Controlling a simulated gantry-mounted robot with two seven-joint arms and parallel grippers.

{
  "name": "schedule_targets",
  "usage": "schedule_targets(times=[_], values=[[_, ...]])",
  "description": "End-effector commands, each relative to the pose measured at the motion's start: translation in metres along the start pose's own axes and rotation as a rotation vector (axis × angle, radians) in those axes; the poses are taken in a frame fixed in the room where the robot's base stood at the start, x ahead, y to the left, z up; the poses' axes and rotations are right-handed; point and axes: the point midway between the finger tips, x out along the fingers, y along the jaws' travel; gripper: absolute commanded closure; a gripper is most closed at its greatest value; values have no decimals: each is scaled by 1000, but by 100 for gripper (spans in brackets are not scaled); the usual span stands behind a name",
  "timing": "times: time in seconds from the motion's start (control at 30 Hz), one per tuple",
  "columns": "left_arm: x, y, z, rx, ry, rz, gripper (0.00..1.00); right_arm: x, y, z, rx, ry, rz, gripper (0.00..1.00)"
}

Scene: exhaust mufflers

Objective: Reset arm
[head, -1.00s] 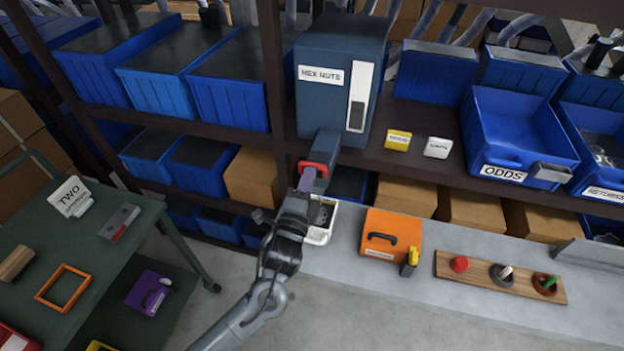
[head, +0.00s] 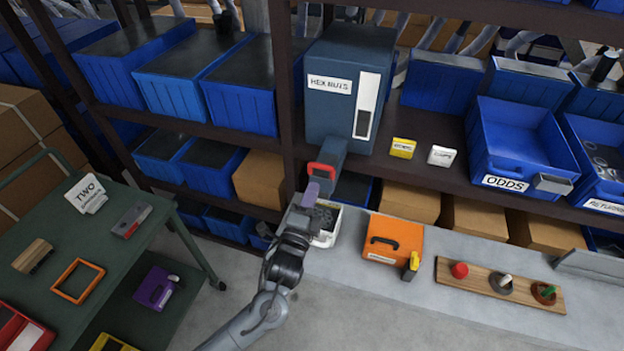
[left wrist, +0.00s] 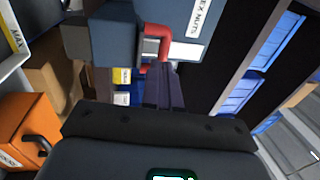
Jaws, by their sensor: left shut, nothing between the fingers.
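My left gripper (head: 309,194) is shut and empty in the head view, just below the red handle (head: 322,172) on the chute of the hex nuts dispenser (head: 346,88). It appears apart from the handle there. In the left wrist view the closed fingers (left wrist: 163,85) point toward the red handle (left wrist: 157,42) and the dark blue dispenser (left wrist: 185,25). A white bin (head: 327,226) with dark contents stands under the chute, partly hidden by my gripper. My right gripper is in neither view.
An orange case (head: 393,240) and a wooden board (head: 498,285) with pegs lie on the grey bench to the right. A green cart (head: 120,255) stands at the left. Blue bins, including the odds bin (head: 520,150), fill the shelves.

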Motion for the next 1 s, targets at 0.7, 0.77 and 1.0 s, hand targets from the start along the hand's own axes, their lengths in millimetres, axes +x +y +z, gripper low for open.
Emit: schedule_targets(times=[0.7,0.77,1.0], values=[[-100,4,0,-3,-2,6,100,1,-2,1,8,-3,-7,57],[-106,12,-1,-8,-2,22,100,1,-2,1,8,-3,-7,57],[-162,63,7,-109,-82,155,100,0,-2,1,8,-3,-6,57]])
